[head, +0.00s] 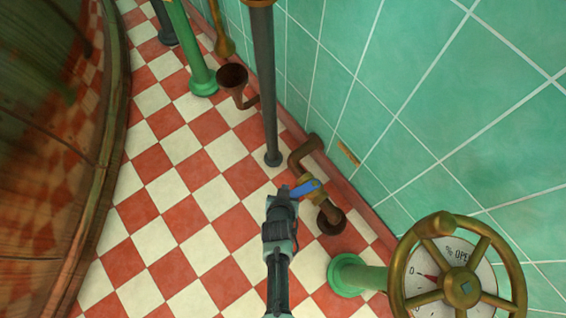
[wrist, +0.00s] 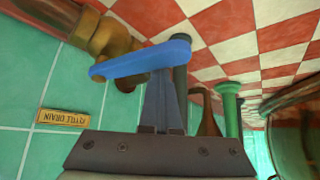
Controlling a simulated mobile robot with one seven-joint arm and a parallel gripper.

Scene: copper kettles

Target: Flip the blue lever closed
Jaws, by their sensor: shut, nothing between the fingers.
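The blue lever (head: 305,187) sits on a brass valve (head: 319,192) in a copper drain pipe low by the tiled wall. In the head view it points left and slightly down from the valve, towards my gripper (head: 284,191). In the wrist view the blue lever (wrist: 140,59) lies across the picture in front of the brass valve body (wrist: 103,32). My gripper (wrist: 162,75) is shut and empty, its fingertips right at the lever's near edge. I cannot tell whether they touch it.
A yellow "kettle drain" label (wrist: 61,117) is on the green wall. A brass handwheel (head: 457,287) with a dial stands at the right, beside a green pipe foot (head: 347,274). A dark upright pipe (head: 266,90) stands behind the valve. Checkered floor (head: 185,220) is free at the left.

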